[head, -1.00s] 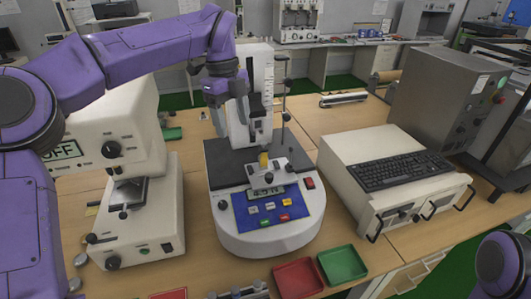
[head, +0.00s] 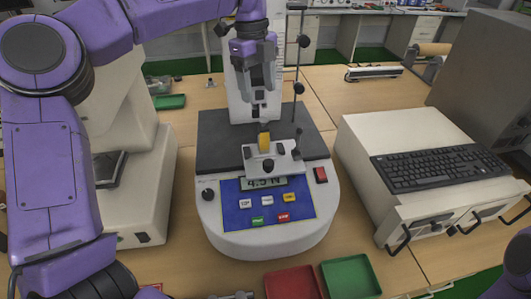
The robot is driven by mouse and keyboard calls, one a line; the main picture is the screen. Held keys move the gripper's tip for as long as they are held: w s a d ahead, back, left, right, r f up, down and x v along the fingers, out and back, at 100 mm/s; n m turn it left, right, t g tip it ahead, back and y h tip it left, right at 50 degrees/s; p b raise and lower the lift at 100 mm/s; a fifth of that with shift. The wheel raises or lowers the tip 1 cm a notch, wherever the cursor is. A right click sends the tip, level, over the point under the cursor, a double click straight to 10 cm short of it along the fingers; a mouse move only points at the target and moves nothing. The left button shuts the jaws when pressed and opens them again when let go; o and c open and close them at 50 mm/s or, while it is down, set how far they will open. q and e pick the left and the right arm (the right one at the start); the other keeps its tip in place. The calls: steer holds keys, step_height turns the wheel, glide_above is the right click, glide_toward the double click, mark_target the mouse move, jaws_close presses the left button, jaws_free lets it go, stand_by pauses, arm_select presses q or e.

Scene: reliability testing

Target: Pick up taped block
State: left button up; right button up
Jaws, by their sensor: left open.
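The yellow taped block (head: 264,142) stands upright in the small grey clamp of the white force tester (head: 268,236). My left gripper (head: 259,106) is open and points down just above the block, in front of the tester's column. A small gap shows between its fingers and the block's top. The gripper partly hides the tester's upper parts. My right gripper is not in view; only a purple part of my right arm shows at the lower right.
A red tray (head: 293,283) and a green tray (head: 350,277) lie in front of the tester. A beige box with a black keyboard (head: 440,167) stands to the right. A white machine (head: 140,185) stands left. A thin rod (head: 299,60) rises right of the gripper.

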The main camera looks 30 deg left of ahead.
mark_target(262, 119)
arm_select(q)
steer(key=f, duration=0.4)
steer(key=d+f, duration=0.1)
steer(key=f, duration=0.7)
steer(key=shift+d+f, duration=0.15)
steer(key=shift+f, duration=0.05)
jaws_close()
